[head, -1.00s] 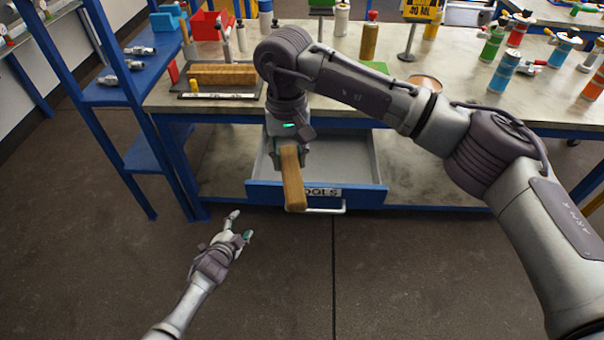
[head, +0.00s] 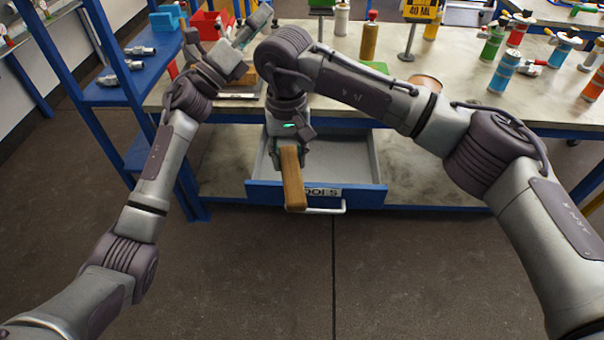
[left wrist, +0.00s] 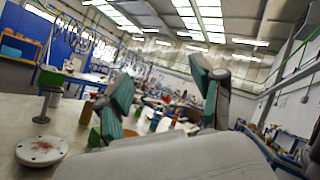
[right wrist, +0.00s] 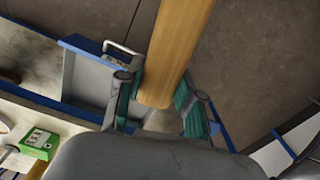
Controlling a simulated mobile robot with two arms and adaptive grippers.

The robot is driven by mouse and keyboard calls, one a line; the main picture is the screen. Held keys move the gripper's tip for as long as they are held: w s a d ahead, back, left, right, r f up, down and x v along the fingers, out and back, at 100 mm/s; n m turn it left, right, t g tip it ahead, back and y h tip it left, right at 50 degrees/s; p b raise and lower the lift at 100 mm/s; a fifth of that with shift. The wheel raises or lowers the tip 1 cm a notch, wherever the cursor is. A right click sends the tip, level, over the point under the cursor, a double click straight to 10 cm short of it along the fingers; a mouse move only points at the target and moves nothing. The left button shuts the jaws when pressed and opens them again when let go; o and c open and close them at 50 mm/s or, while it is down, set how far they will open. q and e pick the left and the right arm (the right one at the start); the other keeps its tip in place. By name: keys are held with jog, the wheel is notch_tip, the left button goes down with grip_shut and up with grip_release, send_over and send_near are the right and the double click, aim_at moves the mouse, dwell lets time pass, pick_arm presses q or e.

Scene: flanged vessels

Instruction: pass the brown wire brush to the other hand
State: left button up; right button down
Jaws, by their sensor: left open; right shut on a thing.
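The brown wire brush (head: 292,180) shows as a long wooden bar, held over the open drawer and pointing out past its front. My right gripper (head: 287,143) is shut on one end of it. The right wrist view shows the brush (right wrist: 178,45) between the teal finger pads of my right gripper (right wrist: 160,108); no bristles are visible. My left gripper (head: 252,22) is raised over the back left of the bench, well apart from the brush. In the left wrist view my left gripper (left wrist: 162,92) is open, with nothing between its fingers.
The open drawer (head: 263,192) is below the right gripper. A blue shelf rack (head: 120,92) stands left of my left arm. The floor in front is clear.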

pick_arm(q)
jog(key=s+d+r+m+g+h, duration=0.3)
jog(key=s+d+r+m+g, duration=0.15)
jog(key=r+m, duration=0.35)
jog(key=s+d+r+m+g+h, duration=0.3)
jog(key=s+r+m+g, duration=0.3)
jog(key=r+m, duration=0.2)
jog(key=s+d+f+m+g+y, duration=0.35)
jog(key=s+d+g, duration=0.3)
jog(key=s, duration=0.25)
jog(key=s+d+f+m+g+y, duration=0.25)
jog(key=s+d+f+g, duration=0.2)
jog(key=s+d, duration=0.4)
jog(key=s+d+f+m+g+y, duration=0.2)
jog(key=s+f+y, duration=0.1)
jog(key=s+f, duration=0.35)
jog(key=m+t+y, duration=0.9)
jog(key=t+y, duration=0.2)
jog(key=y, duration=0.4)
send_near(298, 198)
jog(key=x, duration=1.1)
jog(key=shift+w+f, duration=0.15)
jog(key=shift+f, duration=0.15)
